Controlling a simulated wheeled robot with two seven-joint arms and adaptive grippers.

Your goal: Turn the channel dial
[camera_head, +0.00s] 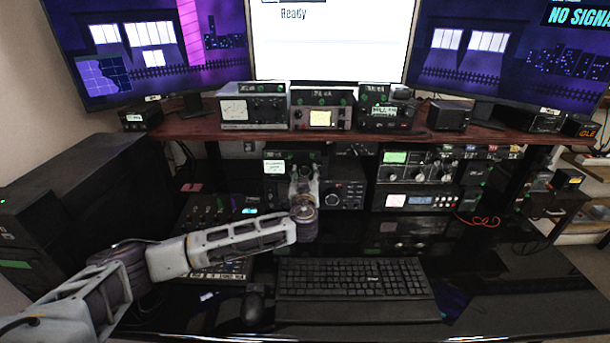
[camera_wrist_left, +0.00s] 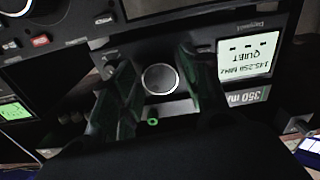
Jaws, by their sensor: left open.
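My left gripper (camera_wrist_left: 158,72) is open, with one dark finger on each side of the dial; visible gaps remain between fingers and knob. In the head view my left gripper (camera_head: 304,172) is in front of the radio (camera_head: 279,167) on the lower shelf and hides its dial. My right gripper is not in view.
Other radios flank this one, including a dark unit with a knob (camera_head: 345,194) and a stack (camera_head: 415,172) to the right. The shelf (camera_head: 230,130) hangs above. A keyboard (camera_head: 352,278) and mouse (camera_head: 254,305) lie on the desk below. Free desk is at right.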

